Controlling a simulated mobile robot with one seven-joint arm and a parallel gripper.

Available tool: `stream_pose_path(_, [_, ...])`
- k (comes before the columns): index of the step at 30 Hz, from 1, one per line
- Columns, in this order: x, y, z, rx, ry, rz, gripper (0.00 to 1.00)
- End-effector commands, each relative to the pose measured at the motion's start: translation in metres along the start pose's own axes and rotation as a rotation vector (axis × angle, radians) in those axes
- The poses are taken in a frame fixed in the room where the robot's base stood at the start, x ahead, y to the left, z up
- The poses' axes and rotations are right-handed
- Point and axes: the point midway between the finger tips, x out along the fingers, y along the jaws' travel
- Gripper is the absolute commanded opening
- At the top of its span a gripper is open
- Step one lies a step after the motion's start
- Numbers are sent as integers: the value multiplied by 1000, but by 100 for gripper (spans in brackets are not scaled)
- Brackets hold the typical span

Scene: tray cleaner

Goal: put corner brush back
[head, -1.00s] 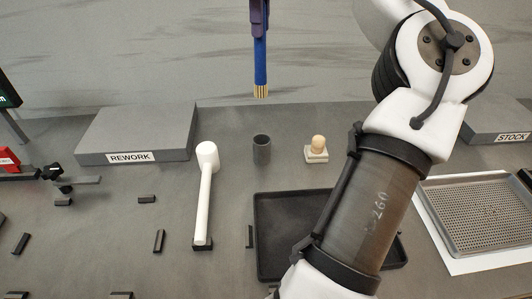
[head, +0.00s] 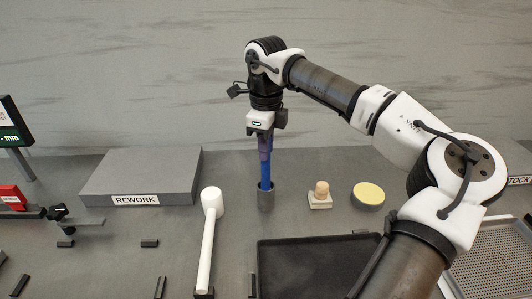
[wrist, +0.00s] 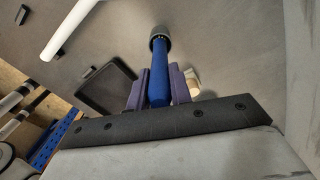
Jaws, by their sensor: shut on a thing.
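The corner brush (head: 266,170) has a blue handle and stands upright under my gripper (head: 265,150). My gripper's purple fingers are shut on the handle, which also shows between them in the wrist view (wrist: 158,84). The brush's lower end is inside the dark grey cup (head: 265,200), and its bristles are hidden there. In the wrist view the handle runs into the mouth of the cup (wrist: 160,32). I cannot tell whether the brush touches the cup's bottom.
A wooden-knobbed block (head: 320,196) and a round yellow-topped pad (head: 368,194) stand right of the cup. A white mallet (head: 209,235) lies to its left. A black tray (head: 300,265) is in front. The grey REWORK platform (head: 140,175) is back left.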

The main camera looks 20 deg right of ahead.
Motion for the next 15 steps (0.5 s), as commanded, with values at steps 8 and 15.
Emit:
stream_pose_path(8, [27, 0, 0, -1, -1, -1, 0])
stream_pose_path(15, [30, 0, 0, 0, 0, 0, 0])
